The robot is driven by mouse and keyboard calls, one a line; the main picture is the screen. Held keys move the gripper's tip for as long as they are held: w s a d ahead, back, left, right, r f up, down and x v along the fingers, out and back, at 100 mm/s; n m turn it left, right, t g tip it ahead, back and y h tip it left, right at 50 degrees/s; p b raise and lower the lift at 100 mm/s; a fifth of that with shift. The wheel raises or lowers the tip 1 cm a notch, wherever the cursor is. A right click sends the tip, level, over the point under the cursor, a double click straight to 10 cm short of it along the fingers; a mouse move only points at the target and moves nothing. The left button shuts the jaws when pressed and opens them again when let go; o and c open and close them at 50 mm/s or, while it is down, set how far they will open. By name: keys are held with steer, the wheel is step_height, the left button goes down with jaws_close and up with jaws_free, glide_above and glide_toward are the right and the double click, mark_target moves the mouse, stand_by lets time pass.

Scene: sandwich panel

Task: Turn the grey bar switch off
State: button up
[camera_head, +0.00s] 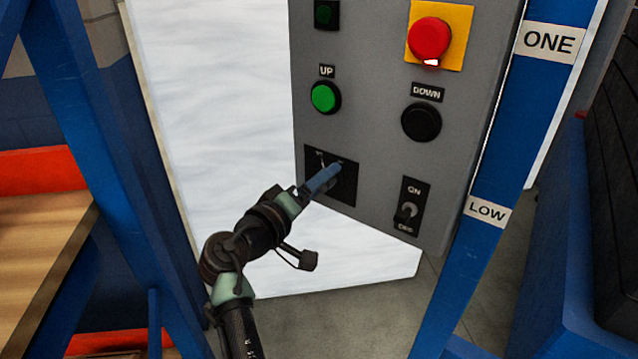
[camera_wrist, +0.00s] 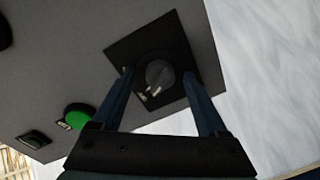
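The grey bar switch (camera_wrist: 160,76) is a round dark grey knob on a square black plate (camera_head: 344,187), low on the left of the grey control panel. In the head view my gripper (camera_head: 332,174) covers most of the knob. In the wrist view my gripper's two blue fingers are apart, one on each side of the knob. The gripper is open around it, with small gaps visible; I cannot tell whether either finger touches it. Small pale marks show beside the knob. Its exact turn is hard to read.
A toggle (camera_head: 410,208) marked ON and OFF sits to the right. Above are a green UP button (camera_head: 325,97), a black DOWN button (camera_head: 421,122) and a red emergency button (camera_head: 429,39) on yellow. A blue post (camera_head: 500,150) stands right of the panel.

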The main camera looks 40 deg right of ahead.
steer(key=shift+a, duration=0.1)
steer(key=v, duration=1.2)
steer(key=shift+a+p, duration=0.35)
steer(key=shift+p, duration=0.05)
steer(key=shift+r, duration=0.1)
steer(key=w+a+r+t+y, duration=0.1)
steer(key=a+r+t+y, duration=0.2)
steer(key=a+r+t, duration=0.3)
steer(key=w+a+r+t+y, duration=0.1)
steer(key=a+r+t+y, duration=0.15)
steer(key=r, duration=0.65)
steer(key=w+a+r+t+y, duration=0.1)
steer(key=a+r+t+y, duration=0.1)
steer(key=a+r+t, duration=0.4)
steer(key=s+a+r+n+t+y+p, duration=0.1)
steer(key=s+a+r+n+t+y, duration=0.1)
steer(key=s+a+r+t+y, duration=0.45)
steer(key=s+a+r+n+t+y+p, duration=0.1)
steer(key=s+a+r+t+y, duration=0.15)
steer(key=s+r, duration=0.8)
steer(key=w+r+p, duration=0.3)
steer(key=r+p, duration=1.5)
steer(key=r, duration=0.2)
steer(key=shift+d+g, duration=0.15)
steer(key=shift+g, duration=0.3)
